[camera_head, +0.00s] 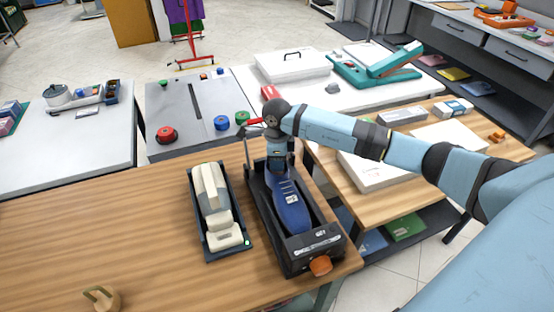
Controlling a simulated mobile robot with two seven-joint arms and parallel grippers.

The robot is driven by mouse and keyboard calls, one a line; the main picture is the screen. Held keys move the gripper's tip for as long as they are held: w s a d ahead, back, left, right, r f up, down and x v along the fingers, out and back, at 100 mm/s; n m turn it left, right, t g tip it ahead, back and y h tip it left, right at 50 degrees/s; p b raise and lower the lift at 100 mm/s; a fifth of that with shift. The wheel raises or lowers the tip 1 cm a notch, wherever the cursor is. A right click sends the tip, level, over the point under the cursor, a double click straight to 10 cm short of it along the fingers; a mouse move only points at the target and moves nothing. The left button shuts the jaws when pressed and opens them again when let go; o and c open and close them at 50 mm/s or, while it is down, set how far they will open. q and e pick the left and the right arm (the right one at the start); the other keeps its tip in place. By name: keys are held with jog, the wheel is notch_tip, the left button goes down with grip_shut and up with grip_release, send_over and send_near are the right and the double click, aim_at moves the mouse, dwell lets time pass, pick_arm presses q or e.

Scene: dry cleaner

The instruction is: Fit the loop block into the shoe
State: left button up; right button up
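A blue shoe-like piece (289,209) lies lengthwise in a black cradle (318,241) with an orange knob at its near end, right of the table's middle. A small round wooden block with a greenish loop on top (101,298) sits at the lower left; it looks like the loop block. My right gripper (279,165) points down over the far end of the blue piece. Its fingertips are not clear, so I cannot tell whether it is open or holds anything. My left gripper is out of view.
A dark tray (246,236) holding a cream jointed form (212,200) stands just left of the black cradle. A grey panel with coloured knobs (199,113) is behind. A side table with boxes is at the right. The wooden table's left part (90,220) is largely clear.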

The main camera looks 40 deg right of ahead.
jog(key=shift+r, duration=0.1)
jog(key=shift+r+p, duration=0.45)
jog(key=shift+r, duration=0.15)
notch_tip(320, 180, up, 11)
jog(key=shift+f+b, duration=0.15)
jog(key=shift+b, duration=0.65)
jog(key=shift+r, duration=0.4)
